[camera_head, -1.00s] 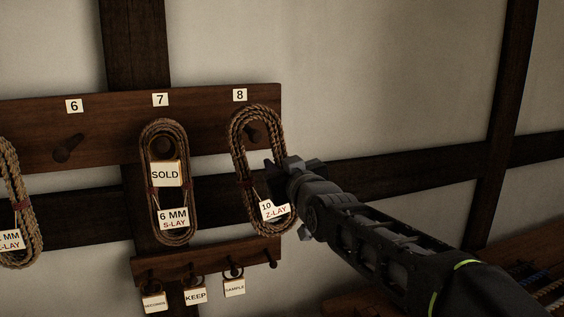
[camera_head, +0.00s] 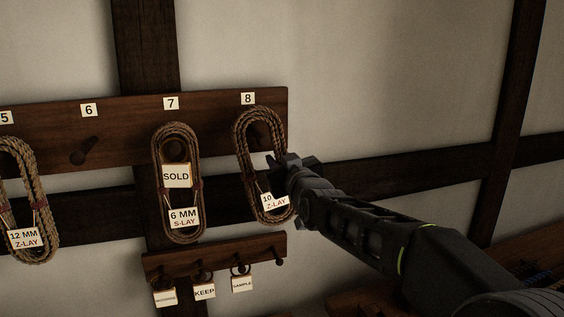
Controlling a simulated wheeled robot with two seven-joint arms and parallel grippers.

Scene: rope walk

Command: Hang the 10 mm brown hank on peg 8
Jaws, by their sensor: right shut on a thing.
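The brown hank (camera_head: 239,150), an upright oval coil with a white tag (camera_head: 273,203) reading "10" and "Z-LAY", is in front of the peg board at the number 8 label (camera_head: 248,98). My right gripper (camera_head: 284,167) is shut on the hank's right side; the gripper hides part of that side. Peg 8 (camera_head: 260,131) shows inside the upper part of the loop. I cannot tell whether the rope rests on the peg. My left gripper is not in view.
Peg 7 holds a 6 mm S-lay hank (camera_head: 157,190) with a "SOLD" tag (camera_head: 177,176). Peg 6 (camera_head: 84,151) is bare. A 12 mm Z-lay hank (camera_head: 37,205) hangs at left. A lower rail (camera_head: 215,252) carries small tags. The wall right of the board is clear.

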